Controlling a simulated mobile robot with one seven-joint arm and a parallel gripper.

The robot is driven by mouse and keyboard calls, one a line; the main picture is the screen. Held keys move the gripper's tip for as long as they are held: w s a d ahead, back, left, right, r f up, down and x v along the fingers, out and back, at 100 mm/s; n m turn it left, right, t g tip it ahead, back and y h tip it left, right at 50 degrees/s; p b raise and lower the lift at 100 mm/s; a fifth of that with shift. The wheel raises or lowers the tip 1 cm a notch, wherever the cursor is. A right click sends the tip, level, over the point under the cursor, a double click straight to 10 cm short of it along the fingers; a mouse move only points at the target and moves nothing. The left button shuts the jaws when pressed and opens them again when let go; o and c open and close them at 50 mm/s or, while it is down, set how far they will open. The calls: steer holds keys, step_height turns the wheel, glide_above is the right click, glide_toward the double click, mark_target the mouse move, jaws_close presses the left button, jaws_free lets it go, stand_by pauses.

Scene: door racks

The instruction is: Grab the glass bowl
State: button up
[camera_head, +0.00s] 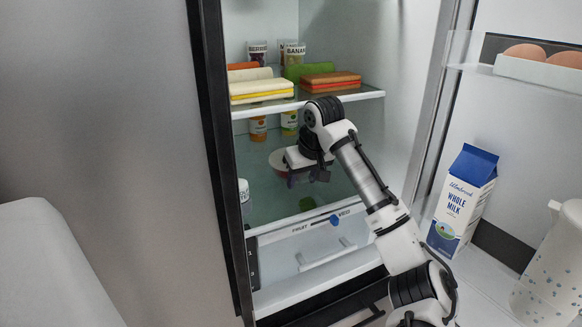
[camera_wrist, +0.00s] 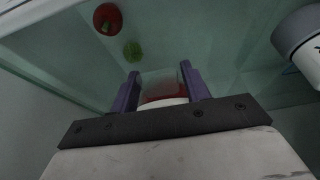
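My gripper (camera_wrist: 160,68) is inside the open fridge, low over the lower glass shelf (camera_head: 262,205). In the wrist view its two purple fingers stand wide apart. A clear, glass-like thing with red inside and a pale lower edge (camera_wrist: 165,92) shows between the fingers; it looks like the glass bowl. Whether the fingers touch it cannot be told. In the head view, a pale rounded shape (camera_head: 279,160) shows just left of my gripper (camera_head: 296,178), partly hidden by it; I cannot tell if it is the bowl.
An upper shelf (camera_head: 360,95) with sandwiches (camera_head: 262,88) and jars is just above my gripper. A white container (camera_wrist: 308,50) stands at the right in the wrist view. A red round item (camera_wrist: 107,18) and a green one (camera_wrist: 133,50) lie beyond. A milk carton (camera_head: 462,202) stands in the door.

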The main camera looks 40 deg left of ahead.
jaws_close()
steer(key=shift+r, duration=0.1)
steer(key=shift+r+p, duration=0.2)
steer(key=shift+p, duration=0.35)
steer(key=shift+f, duration=0.1)
